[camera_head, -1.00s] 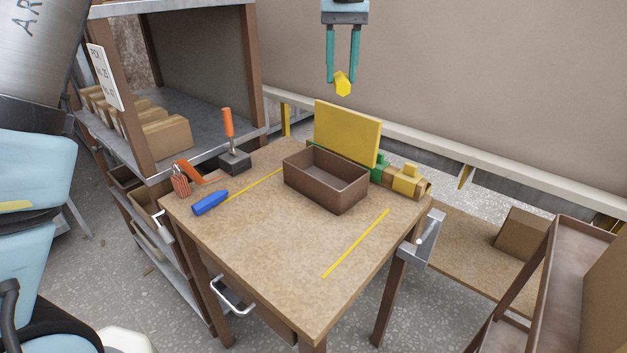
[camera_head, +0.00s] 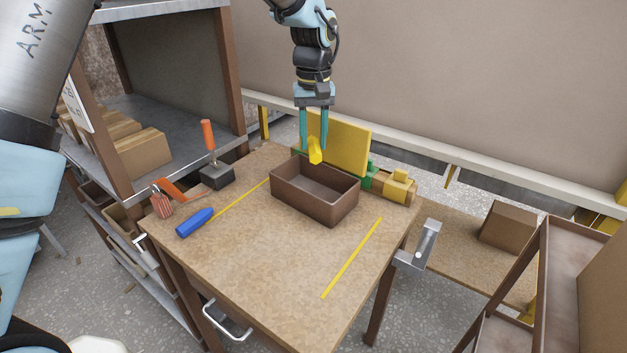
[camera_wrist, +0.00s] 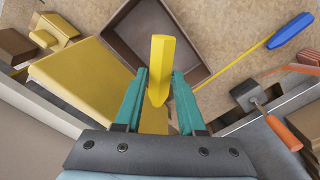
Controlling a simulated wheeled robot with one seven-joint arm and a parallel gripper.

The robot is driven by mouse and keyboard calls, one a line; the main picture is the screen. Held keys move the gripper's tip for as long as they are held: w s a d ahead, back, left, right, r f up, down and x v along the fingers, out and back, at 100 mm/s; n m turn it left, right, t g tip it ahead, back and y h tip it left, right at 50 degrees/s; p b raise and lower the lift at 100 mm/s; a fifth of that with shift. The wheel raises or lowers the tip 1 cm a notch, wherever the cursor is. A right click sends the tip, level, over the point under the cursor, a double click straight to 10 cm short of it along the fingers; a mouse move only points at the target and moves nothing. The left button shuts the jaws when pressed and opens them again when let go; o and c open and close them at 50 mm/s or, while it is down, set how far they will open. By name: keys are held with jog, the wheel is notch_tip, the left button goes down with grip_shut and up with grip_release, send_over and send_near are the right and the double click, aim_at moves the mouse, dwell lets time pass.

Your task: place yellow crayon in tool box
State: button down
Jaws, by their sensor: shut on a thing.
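The yellow crayon (camera_head: 315,152) is held between the two teal fingers of my gripper (camera_head: 314,148), near the back of the workbench. In the wrist view the crayon (camera_wrist: 159,68) sticks out past the fingertips of my gripper (camera_wrist: 160,90), pointing toward the box. The tool box (camera_head: 330,208) is a brown open-topped box on the bench, and it looks empty. In the wrist view the tool box (camera_wrist: 190,78) lies just beyond the crayon. My gripper is above the box's back edge, and the crayon is apart from the box.
A yellow panel (camera_head: 347,150) stands upright behind the box. Yellow blocks (camera_head: 398,186) sit at the right. The bench's front (camera_head: 275,260) is mostly clear.

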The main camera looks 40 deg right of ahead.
notch_tip(320, 180, down, 13)
jog(key=p, duration=0.2)
jog(key=shift+f+p, duration=0.2)
jog(key=shift+p, duration=0.1)
jog(key=c, duration=0.5)
grip_release()
jog(key=shift+r, duration=0.15)
notch_tip(320, 180, up, 12)
jog(key=b, duration=0.3)
